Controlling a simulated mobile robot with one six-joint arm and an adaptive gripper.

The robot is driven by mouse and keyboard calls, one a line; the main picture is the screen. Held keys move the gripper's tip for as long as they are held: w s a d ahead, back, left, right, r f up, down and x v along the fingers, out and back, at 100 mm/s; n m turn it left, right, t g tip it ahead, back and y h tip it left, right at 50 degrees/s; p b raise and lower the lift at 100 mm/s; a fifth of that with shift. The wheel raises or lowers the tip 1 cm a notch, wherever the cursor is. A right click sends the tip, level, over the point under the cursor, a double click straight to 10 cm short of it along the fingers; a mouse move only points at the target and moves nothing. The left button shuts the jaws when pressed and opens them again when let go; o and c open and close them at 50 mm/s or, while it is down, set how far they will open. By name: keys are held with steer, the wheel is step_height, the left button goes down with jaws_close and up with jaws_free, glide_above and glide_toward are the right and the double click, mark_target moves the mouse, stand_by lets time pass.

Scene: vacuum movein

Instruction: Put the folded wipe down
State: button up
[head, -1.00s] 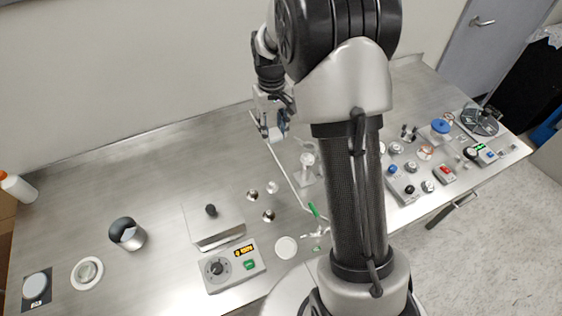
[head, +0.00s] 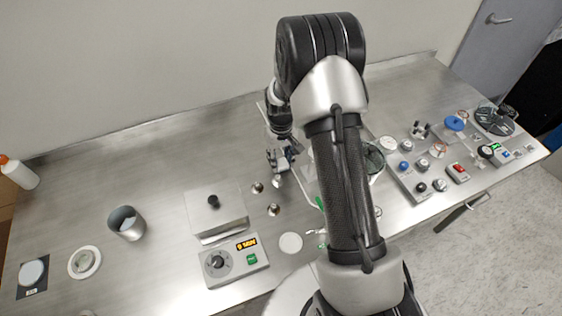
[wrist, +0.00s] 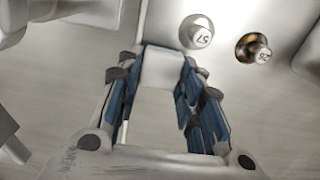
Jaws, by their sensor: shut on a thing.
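My gripper (head: 281,160) hangs over the steel worktop, left of my upper arm and behind the small metal knobbed pieces. In the wrist view my gripper (wrist: 160,75) has blue-lined fingers shut on the folded wipe (wrist: 163,68), a small white block between the fingertips. The wipe is not clearly visible in the head view. Whether it touches the surface below cannot be told.
Close to the fingertips are a silvery numbered piece (wrist: 197,32) and a brass-coloured one (wrist: 253,48). A lidded plate (head: 216,213) and a control box (head: 234,263) stand to the left. My arm hides part of the worktop's middle.

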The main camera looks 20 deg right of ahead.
steer(key=shift+f, duration=0.4)
steer(key=shift+f, duration=0.2)
steer(key=o, duration=0.9)
steer(key=shift+o, duration=0.2)
